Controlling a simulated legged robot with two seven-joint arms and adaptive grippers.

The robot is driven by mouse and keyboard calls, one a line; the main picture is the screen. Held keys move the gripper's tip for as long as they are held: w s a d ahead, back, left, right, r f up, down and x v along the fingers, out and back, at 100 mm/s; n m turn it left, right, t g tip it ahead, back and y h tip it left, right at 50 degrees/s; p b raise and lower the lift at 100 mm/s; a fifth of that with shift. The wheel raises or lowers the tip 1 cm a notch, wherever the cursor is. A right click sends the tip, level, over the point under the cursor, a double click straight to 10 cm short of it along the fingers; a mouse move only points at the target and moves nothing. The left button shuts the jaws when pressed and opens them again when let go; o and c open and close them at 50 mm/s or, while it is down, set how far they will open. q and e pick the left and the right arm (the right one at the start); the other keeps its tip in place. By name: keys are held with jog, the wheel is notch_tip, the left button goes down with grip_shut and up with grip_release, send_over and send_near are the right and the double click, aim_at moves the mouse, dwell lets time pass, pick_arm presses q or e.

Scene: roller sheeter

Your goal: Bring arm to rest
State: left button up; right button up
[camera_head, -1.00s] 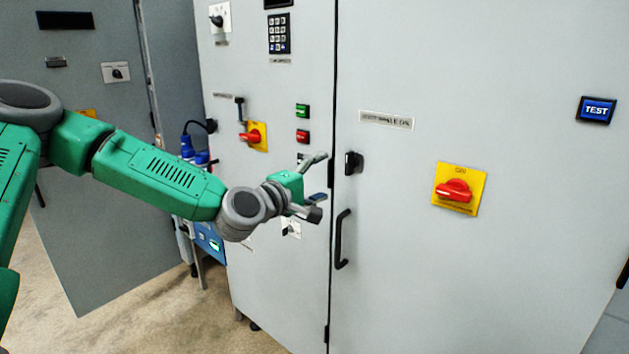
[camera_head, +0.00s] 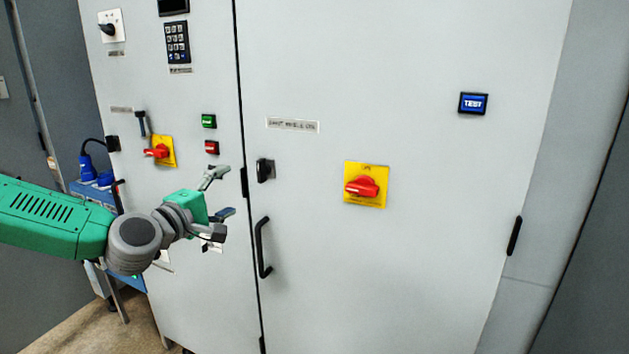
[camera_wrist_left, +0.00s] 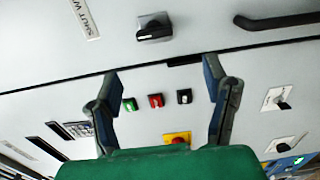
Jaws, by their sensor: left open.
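My left arm comes in from the left in the head view, with green links and grey joints. My left gripper (camera_head: 222,198) is open and empty, its two fingers spread in front of the cabinet near the gap between its two doors. In the left wrist view the left gripper (camera_wrist_left: 165,95) shows two dark, blue-lined fingers standing apart, with nothing between them but the cabinet face behind. My right arm and gripper are not in view.
Blue plugs (camera_head: 88,170) are at left.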

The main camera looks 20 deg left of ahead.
pick_arm(q)
jog(key=s+d+f+m+g+h, duration=0.1)
jog(key=s+d+f+m+g, duration=0.25)
jog(key=f, duration=0.45)
jog(key=s+d+f+m+g, duration=0.3)
jog(key=s+d+f, duration=0.15)
jog(key=f, duration=0.35)
jog(key=s+d+f+m+g+h, duration=0.1)
jog(key=s+d+f+m+g, duration=0.3)
jog(key=f, duration=0.5)
jog(key=s+f+m+g+y, duration=0.1)
jog(key=s+f, duration=0.3)
jog(key=s, duration=0.4)
jog(key=s+f+m+g+y, duration=0.1)
jog(key=s+f+m+g, duration=0.2)
jog(key=s, duration=0.5)
jog(key=s+a+f+m+g+y, duration=0.1)
jog(key=s+f+m+g, duration=0.2)
jog(key=s+f, duration=0.3)
jog(key=shift+s+f+y, duration=0.3)
jog(key=shift+s+f, duration=0.05)
jog(key=shift+s, duration=0.9)
jog(key=shift+w+m, duration=0.15)
jog(key=shift+m, duration=0.1)
